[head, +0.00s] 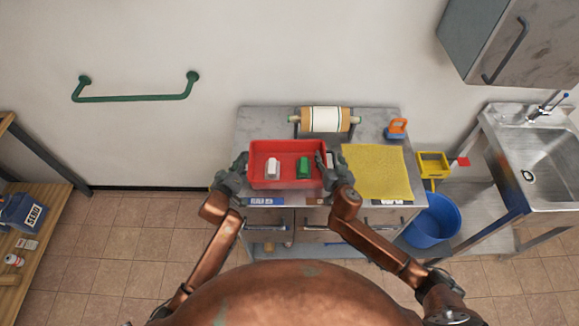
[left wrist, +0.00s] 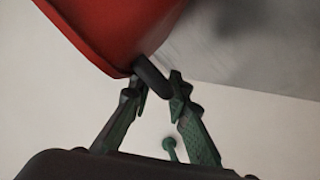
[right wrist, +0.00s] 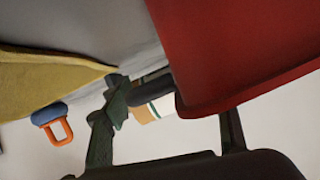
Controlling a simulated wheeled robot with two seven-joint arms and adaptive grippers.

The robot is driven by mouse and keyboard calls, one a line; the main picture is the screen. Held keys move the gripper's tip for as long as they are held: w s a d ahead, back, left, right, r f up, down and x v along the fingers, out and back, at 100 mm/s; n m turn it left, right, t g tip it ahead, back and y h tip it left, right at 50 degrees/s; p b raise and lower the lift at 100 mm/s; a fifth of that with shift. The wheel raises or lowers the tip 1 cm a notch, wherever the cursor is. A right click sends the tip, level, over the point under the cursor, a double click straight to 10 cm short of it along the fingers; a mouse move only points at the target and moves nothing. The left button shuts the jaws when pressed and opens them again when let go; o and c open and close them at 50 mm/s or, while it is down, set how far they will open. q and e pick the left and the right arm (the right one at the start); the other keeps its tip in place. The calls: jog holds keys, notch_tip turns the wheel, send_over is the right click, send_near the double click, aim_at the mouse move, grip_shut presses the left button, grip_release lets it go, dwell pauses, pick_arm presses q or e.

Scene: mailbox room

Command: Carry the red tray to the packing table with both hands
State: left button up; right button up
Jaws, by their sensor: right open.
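The red tray (head: 254,172) sits on a grey metal table at the wall, with a white item (head: 272,169) and a green item (head: 303,168) inside. My left gripper (head: 236,170) is at its left end. My right gripper (head: 327,168) is at the right end. In the right wrist view, its fingers (right wrist: 172,112) are spread apart, one on each side of the other dark handle (right wrist: 150,91); one fingertip is hidden behind the tray wall (right wrist: 235,50).
The metal table (head: 255,122) also bears a paper roll (head: 325,119), a yellow cloth (head: 377,172) and an orange-handled thing (head: 398,128). A blue bucket (head: 432,220) and a sink (head: 545,150) stand right. A wooden table (head: 40,250) is at far left, with clear floor between.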

pick_arm(q)
jog(key=shift+c, duration=0.5)
pick_arm(e)
jog(key=shift+c, duration=0.6)
pick_arm(q)
grip_shut()
pick_arm(e)
jog(key=c, duration=0.3)
grip_shut()
pick_arm(q)
jog(key=shift+r, duration=0.1)
